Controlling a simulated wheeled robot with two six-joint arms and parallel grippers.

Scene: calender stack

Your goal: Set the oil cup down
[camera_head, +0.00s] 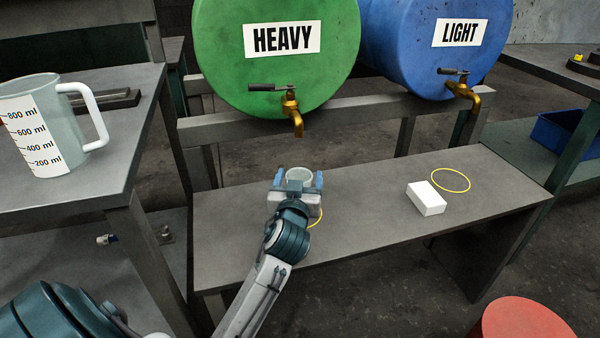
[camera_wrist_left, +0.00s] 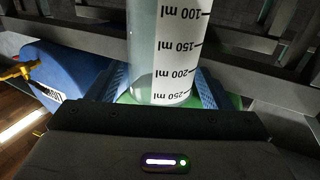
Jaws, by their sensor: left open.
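The small clear oil cup (camera_head: 299,174) is at the left part of the low grey bench (camera_head: 370,215), below the brass tap of the green HEAVY drum. My left gripper (camera_head: 298,181) is open, with one blue finger on each side of the cup. In the left wrist view the cup (camera_wrist_left: 160,45), with its black ml scale upside down, stands between the two fingers. Finger contact is not clear. A yellow ring (camera_head: 316,218) on the bench is partly hidden by my gripper; whether the cup's base is inside it is hidden. My right gripper is not in view.
The green HEAVY drum (camera_head: 275,75) and blue LIGHT drum (camera_head: 430,60) sit on a rack behind. A white block (camera_head: 426,199) lies beside a second yellow ring (camera_head: 451,171) on the right. A large measuring jug (camera_head: 45,125) stands on the left table. The bench middle is clear.

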